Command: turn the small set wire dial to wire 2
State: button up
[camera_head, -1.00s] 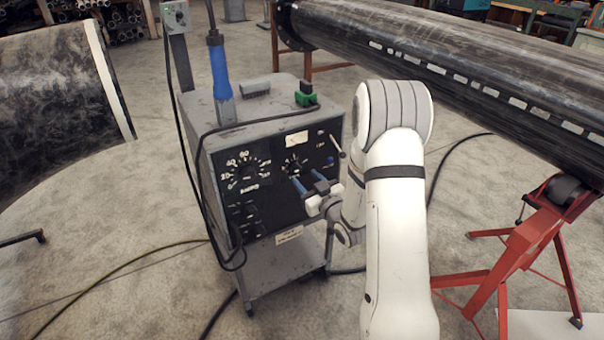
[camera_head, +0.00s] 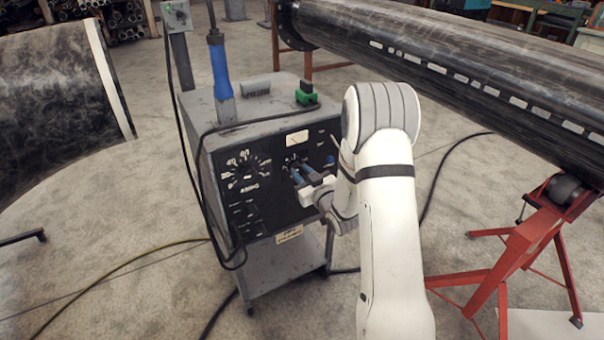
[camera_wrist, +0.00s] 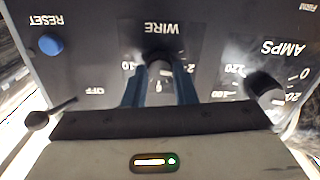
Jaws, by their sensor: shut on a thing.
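The small dial marked WIRE (camera_wrist: 160,57) is on the black front panel of the grey welding machine (camera_head: 262,115). In the wrist view it appears upside down, with its knob between the blue fingertips of my gripper (camera_wrist: 160,78). My gripper is shut on this knob. The numbers beside the dial are partly hidden by the fingers, and I cannot tell which one the knob points to.
The larger AMPS dial (camera_head: 246,174) is left of the WIRE dial in the head view. A blue RESET button (camera_wrist: 50,45) and a lever switch (camera_wrist: 48,112) are close to my gripper. A black pipe (camera_head: 450,65) on a red stand (camera_head: 535,245) is at the right.

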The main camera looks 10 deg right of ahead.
jog(key=shift+c, duration=1.2)
jog(key=shift+f, duration=0.1)
jog(key=shift+b, duration=0.75)
jog(key=shift+m, duration=0.3)
jog(key=o, duration=1)
jog(key=shift+s, duration=0.1)
jog(key=v, duration=0.7)
jog(key=shift+s+d, duration=0.15)
jog(key=shift+s, duration=0.15)
